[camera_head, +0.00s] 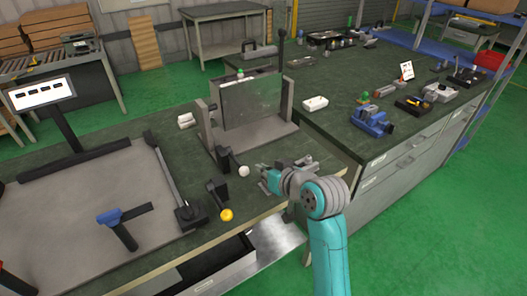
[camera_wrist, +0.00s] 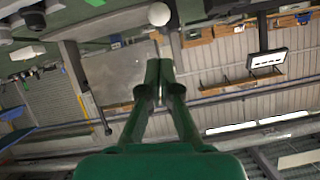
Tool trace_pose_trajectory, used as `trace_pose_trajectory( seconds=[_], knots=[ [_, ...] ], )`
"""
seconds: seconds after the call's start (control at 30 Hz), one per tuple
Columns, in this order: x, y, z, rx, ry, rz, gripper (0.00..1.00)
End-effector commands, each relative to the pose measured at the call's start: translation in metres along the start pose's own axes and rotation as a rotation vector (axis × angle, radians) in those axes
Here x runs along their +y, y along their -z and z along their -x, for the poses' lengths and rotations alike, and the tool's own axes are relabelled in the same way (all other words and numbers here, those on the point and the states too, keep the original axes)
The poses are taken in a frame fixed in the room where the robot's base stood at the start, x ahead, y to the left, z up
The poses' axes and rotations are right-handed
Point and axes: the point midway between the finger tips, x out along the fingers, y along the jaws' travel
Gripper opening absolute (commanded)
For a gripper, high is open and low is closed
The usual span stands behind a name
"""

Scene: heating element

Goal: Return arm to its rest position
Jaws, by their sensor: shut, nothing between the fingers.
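My gripper (camera_head: 263,177) is at the end of my teal arm, low over the front right edge of the green workbench (camera_head: 305,143). It points left, close to the white ball knob (camera_head: 243,171) of a lever; I cannot tell from the head view whether they touch. In the wrist view the dark green fingers (camera_wrist: 159,70) meet at their tips with nothing between them. A white ball (camera_wrist: 158,13) shows beyond the tips there, apart from them.
A metal fixture with an upright plate (camera_head: 252,103) stands behind my gripper. A yellow-knobbed lever (camera_head: 226,215) and a blue-handled tool (camera_head: 118,218) are to the left. A second bench with a blue vise (camera_head: 371,122) and several parts stands right. Green floor (camera_head: 420,235) is clear at the front right.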

Motion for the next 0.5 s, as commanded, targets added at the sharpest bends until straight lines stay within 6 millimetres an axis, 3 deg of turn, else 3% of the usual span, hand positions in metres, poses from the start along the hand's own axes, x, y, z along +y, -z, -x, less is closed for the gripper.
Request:
trace_pose_trajectory(
  seconds=[0.23,0.37,0.5],
  knots=[
    [0.003,-0.009,0.000,0.001,-0.008,-0.007,0.00],
    [0.010,-0.036,0.004,0.010,-0.036,-0.028,0.00],
    [0.021,-0.076,0.012,0.028,-0.080,-0.059,0.00]
  ],
)
